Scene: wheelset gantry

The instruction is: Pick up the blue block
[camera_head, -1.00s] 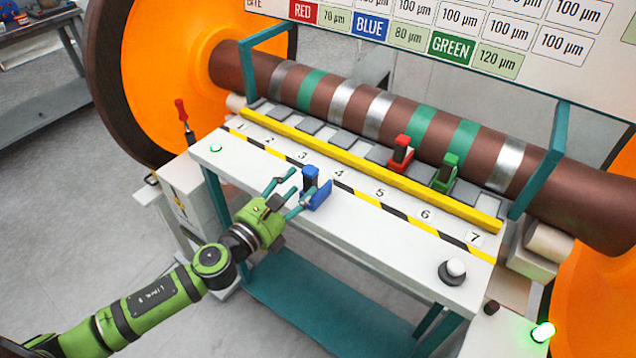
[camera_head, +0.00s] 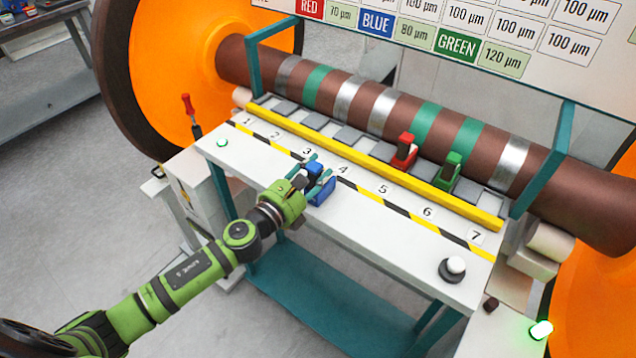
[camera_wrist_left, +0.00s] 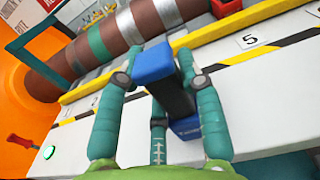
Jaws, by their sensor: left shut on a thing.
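The blue block (camera_head: 321,188) stands on the white table near the yellow-black strip, by the numbers 3 and 4. It has a dark upright part and a blue top. My left gripper (camera_head: 316,177) has its teal fingers around the block's upright part and is shut on it. In the left wrist view the blue block (camera_wrist_left: 172,85) sits between the fingers (camera_wrist_left: 158,98), its blue top toward the far side. Its base is partly hidden by the fingers. I cannot tell whether it is clear of the table. My right gripper is not in view.
A red block (camera_head: 404,152) and a green block (camera_head: 448,172) stand beyond the yellow rail (camera_head: 370,160), in front of the brown axle (camera_head: 400,110). A white-topped knob (camera_head: 453,268) is at the table's near right. A red-handled tool (camera_head: 189,110) stands at the left. Table space right of the block is clear.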

